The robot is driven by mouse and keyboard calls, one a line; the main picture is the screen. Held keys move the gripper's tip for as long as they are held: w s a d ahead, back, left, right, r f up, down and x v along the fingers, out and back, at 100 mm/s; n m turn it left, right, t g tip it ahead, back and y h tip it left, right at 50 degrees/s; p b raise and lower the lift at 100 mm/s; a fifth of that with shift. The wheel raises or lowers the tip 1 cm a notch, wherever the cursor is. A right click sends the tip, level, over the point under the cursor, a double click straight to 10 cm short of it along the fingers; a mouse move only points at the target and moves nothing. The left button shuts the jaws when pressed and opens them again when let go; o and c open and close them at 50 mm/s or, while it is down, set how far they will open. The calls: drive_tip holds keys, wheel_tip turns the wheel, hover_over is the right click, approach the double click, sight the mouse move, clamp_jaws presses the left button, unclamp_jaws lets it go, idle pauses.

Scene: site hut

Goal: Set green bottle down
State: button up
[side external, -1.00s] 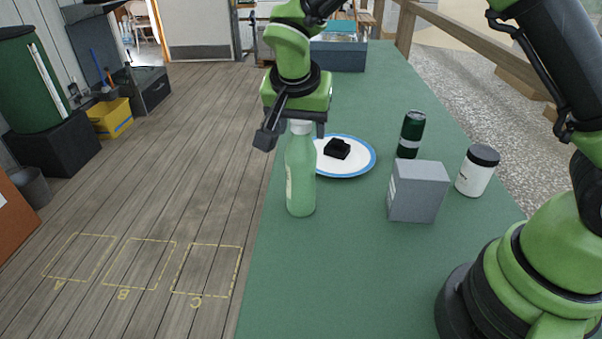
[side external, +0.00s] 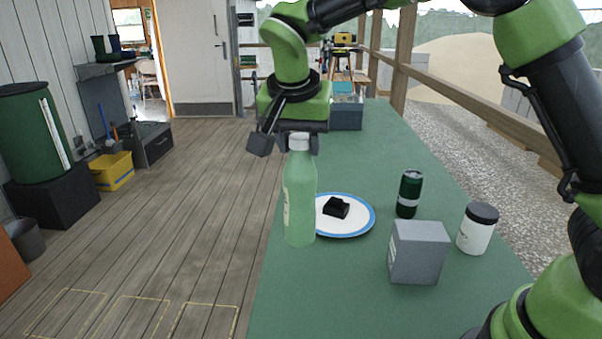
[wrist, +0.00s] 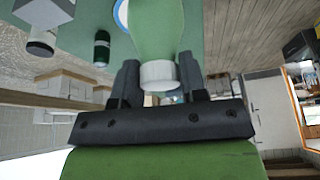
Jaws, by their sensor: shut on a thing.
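The green bottle (side external: 300,205) is upright, with a white cap and a pale label on its left side. My gripper (side external: 299,144) is above it, shut on its cap end. In the side view, the bottle's lower part overlaps the left rim of a white plate with a blue edge (side external: 361,226). I cannot tell whether the base touches the green table (side external: 345,285). In the wrist view, the white cap (wrist: 159,75) sits between the two dark fingers, and the bottle body (wrist: 156,25) runs out of the top edge.
A small black object (side external: 336,208) lies on the plate. Right of it are a dark green can (side external: 409,194), a grey box (side external: 419,252) and a white jar with a black lid (side external: 477,229). A grey-blue bin (side external: 346,116) stands at the far end. The table's front is bare.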

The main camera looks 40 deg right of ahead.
drive_tip(key=shift+a+r, duration=0.1)
drive_tip(key=shift+r, duration=0.7)
drive_tip(key=s+a+n, duration=0.2)
drive_tip(key=s+a, duration=1)
drive_tip(key=s, duration=0.5)
wheel_tip(320, 180, down, 10)
drive_tip(key=s, duration=0.1)
drive_tip(key=shift+s+a+r+y, duration=0.15)
drive_tip(key=shift+s+a+y, duration=0.05)
drive_tip(key=shift+a+y, duration=0.1)
drive_tip(key=o, duration=1.1)
